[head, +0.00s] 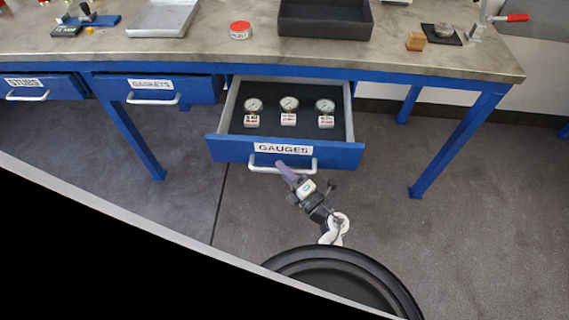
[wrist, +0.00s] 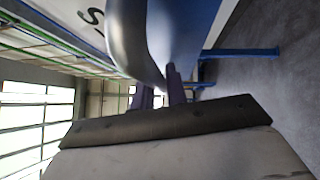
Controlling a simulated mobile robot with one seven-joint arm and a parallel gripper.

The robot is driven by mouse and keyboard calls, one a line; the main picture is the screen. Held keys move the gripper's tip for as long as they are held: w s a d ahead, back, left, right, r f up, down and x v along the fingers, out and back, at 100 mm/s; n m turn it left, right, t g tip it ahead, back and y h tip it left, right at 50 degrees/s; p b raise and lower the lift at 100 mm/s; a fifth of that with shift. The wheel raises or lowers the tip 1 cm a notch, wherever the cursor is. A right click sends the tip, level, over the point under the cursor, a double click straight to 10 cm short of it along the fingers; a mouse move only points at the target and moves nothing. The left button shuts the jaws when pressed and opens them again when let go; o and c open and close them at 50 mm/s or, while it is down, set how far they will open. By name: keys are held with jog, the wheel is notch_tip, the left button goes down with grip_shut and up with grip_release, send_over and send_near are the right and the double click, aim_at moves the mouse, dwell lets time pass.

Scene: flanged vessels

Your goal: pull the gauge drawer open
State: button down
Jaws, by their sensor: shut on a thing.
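The gauge drawer (head: 222,148) has a blue front labelled GAUGES and stands pulled out from under the bench in the head view. Its dark-lined inside shows, with three round gauges (head: 289,104) in a row, each with a small white tag. A pale bar handle (head: 307,169) runs across the drawer front. My gripper (head: 282,167) is at the middle of this handle, shut on it. In the wrist view, the fingers (wrist: 160,90) reach up to the large grey handle bar (wrist: 130,40), with the blue drawer front (wrist: 190,25) behind it. The fingertips are partly hidden by the bar.
The STUBS drawer (head: 62,87) and GASKETS drawer (head: 203,90) are to the left, with similar handles. The bench top (head: 200,58) carries a dark tray (head: 325,20), a red-lidded tin (head: 240,30) and a wooden block (head: 416,41). The floor (head: 440,240) at right is clear.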

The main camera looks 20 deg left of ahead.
jog(key=c, duration=1.4)
grip_release()
jog(key=shift+d, duration=0.15)
